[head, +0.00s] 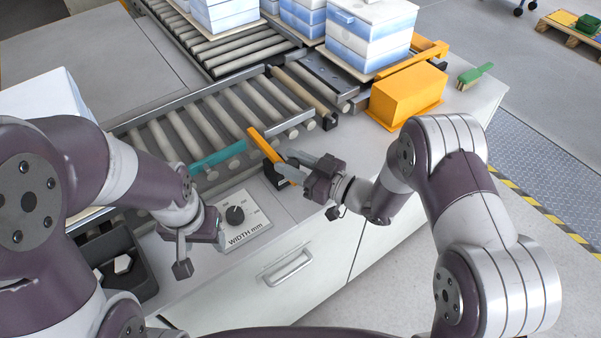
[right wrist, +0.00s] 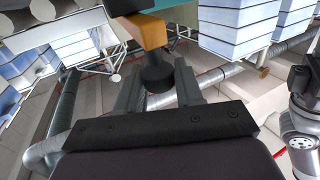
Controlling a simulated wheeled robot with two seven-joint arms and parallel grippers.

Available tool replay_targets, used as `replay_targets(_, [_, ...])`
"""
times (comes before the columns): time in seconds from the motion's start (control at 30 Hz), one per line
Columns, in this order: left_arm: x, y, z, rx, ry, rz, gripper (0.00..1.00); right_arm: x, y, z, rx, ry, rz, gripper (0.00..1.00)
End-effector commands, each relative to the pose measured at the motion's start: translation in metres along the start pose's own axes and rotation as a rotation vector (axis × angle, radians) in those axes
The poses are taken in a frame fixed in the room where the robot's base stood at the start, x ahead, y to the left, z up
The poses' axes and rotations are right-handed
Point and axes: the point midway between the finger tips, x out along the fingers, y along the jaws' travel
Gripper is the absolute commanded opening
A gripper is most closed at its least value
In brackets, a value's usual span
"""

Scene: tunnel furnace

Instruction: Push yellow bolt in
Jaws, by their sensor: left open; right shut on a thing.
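The yellow bolt (head: 262,144), an orange-yellow bar, lies at the front edge of the roller conveyor, with a black block beneath its near end. My right gripper (head: 287,166) is at this near end. In the right wrist view, the bolt's orange body (right wrist: 153,33) ends in a black knob (right wrist: 157,76) between the two fingers (right wrist: 158,92), which are shut on it. How far in the bolt sits cannot be told. My left gripper (head: 199,254) is open and empty, in front of the WIDTH mm dial panel.
A teal bar (head: 218,157) crosses the rollers left of the bolt. The dial (head: 235,214) is close to my left gripper. An orange box (head: 407,94) and a green brush (head: 475,76) stand to the right. Blue-white crates (head: 369,35) are at the back. A black tray (head: 123,265) is at the lower left.

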Motion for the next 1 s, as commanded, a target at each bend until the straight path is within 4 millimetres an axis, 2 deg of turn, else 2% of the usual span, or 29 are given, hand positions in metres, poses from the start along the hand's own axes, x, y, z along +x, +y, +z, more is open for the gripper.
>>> replay_targets(0.03, [0.010,0.000,0.001,0.000,0.000,0.000,0.57,0.013,0.004,0.005,-0.005,0.004,-0.003,0.00])
replay_targets(0.1, [0.017,0.000,0.002,0.000,0.000,0.000,0.57,0.030,0.012,0.005,-0.004,0.004,-0.002,0.00])
replay_targets(0.3, [0.029,0.000,0.004,0.000,0.000,0.000,0.57,0.065,0.026,0.003,-0.001,0.002,-0.001,0.00])
replay_targets(0.4, [0.030,0.000,0.004,0.000,0.000,0.000,0.57,0.071,0.029,0.001,0.000,0.001,0.001,0.00])
replay_targets(0.67, [0.029,0.000,0.004,0.000,0.000,0.000,0.57,0.072,0.030,-0.001,0.000,0.002,0.002,0.00])
replay_targets(0.7, [0.029,0.000,0.004,0.000,0.000,0.000,0.57,0.072,0.030,-0.001,-0.001,0.002,0.002,0.39])
replay_targets(0.77, [0.029,0.000,0.004,0.000,0.000,0.000,0.57,0.072,0.030,-0.001,-0.001,0.002,0.002,0.57])
replay_targets(1.0, [0.029,0.000,0.004,0.000,0.000,0.000,0.57,0.072,0.029,-0.001,0.000,0.002,0.001,0.57])
